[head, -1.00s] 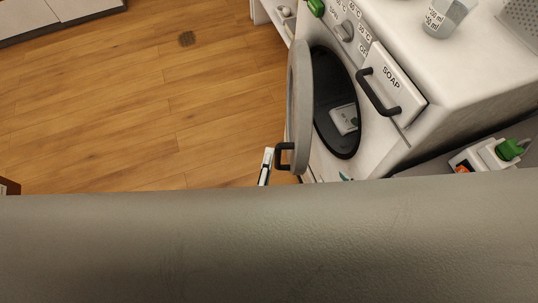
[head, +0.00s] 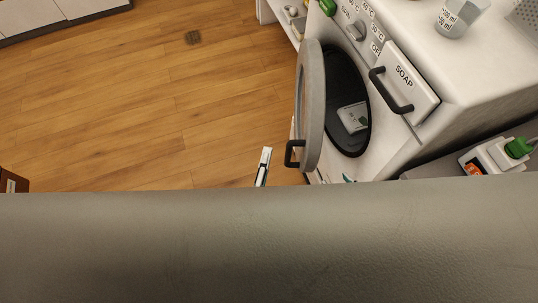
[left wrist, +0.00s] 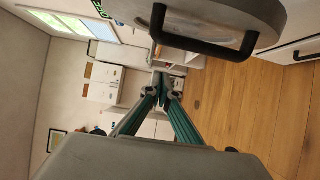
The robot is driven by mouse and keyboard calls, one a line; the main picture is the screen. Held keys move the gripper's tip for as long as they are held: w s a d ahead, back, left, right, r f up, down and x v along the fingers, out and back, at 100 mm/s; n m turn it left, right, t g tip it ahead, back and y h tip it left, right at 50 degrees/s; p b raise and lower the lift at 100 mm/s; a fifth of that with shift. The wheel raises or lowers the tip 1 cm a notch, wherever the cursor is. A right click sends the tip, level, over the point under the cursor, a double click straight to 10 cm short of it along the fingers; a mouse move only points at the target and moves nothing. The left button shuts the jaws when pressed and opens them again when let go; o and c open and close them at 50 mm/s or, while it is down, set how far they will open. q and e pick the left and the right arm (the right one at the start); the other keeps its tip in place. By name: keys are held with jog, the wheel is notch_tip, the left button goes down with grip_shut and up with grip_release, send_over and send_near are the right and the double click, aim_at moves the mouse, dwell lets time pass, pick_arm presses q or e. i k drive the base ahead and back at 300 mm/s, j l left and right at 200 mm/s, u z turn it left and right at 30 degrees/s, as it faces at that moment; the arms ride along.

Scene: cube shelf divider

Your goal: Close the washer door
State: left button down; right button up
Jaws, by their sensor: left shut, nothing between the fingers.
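The washer (head: 385,150) stands at the right in the head view, its round door (head: 311,105) swung open to the left of the dark drum opening (head: 347,100). A black handle (head: 292,153) is on the door's lower outer side. The door (left wrist: 225,12) and its handle (left wrist: 205,45) also show at the top of the left wrist view. My left gripper (head: 263,167) is left of the handle, apart from it; in the left wrist view its fingers (left wrist: 165,82) meet and hold nothing. My right gripper is not in view.
The soap drawer (head: 405,82) is above and right of the opening. A cup (head: 458,17) stands on the washer top. A white-and-green item (head: 495,156) is at the right. Wooden floor (head: 150,110) left of the door is clear. My grey body hides the lower head view.

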aim_at(310, 93)
jog(key=k+l, duration=0.15)
jog(key=k, duration=0.15)
jog(key=k+j, duration=0.45)
jog(key=j, duration=0.15)
jog(key=k+j+z, duration=0.1)
jog(key=k+j, duration=0.3)
jog(key=j, duration=0.15)
